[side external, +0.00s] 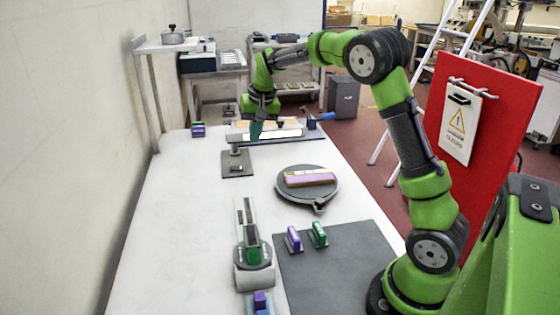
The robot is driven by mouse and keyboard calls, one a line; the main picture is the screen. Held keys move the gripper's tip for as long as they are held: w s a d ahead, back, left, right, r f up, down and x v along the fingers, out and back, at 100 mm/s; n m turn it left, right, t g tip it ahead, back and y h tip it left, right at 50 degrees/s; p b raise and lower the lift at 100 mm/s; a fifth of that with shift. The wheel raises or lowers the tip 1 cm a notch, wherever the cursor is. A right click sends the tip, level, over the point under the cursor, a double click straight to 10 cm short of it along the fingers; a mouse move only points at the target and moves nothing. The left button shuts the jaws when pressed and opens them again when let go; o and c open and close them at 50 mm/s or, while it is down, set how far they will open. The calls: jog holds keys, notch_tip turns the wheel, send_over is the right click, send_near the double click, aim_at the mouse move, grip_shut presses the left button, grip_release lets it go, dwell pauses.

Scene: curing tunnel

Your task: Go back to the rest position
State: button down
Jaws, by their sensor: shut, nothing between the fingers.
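My gripper (256,133) hangs at the far end of the white table, pointing down. It is shut and empty, at a long flat fixture with a bright white top (280,134). The picture is too small to tell whether the fingers touch the fixture. My green arm arches over the right side of the table from its base at the lower right.
A round grey plate (290,195) bears a pink-and-yellow slab (308,178). A purple block (293,239) and a green block (319,234) stand on a dark mat (345,275). A grey device (254,275) stands left of it. A red panel (500,105) rises at right.

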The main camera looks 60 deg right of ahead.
jog(key=s+a+r+n+t+y, duration=0.1)
jog(key=s+a+r+n+t, duration=0.1)
jog(key=s+a, duration=0.6)
jog(key=s+a+r+n+t+y, duration=0.1)
jog(key=s+a+r+n+t, duration=0.1)
jog(key=s+a, duration=0.7)
jog(key=s+r, duration=0.1)
jog(key=s, duration=0.7)
jog(key=shift+s+a+r, duration=0.3)
jog(key=shift+s, duration=0.1)
jog(key=c, duration=1.8)
grip_release()
jog(key=shift+c, duration=0.2)
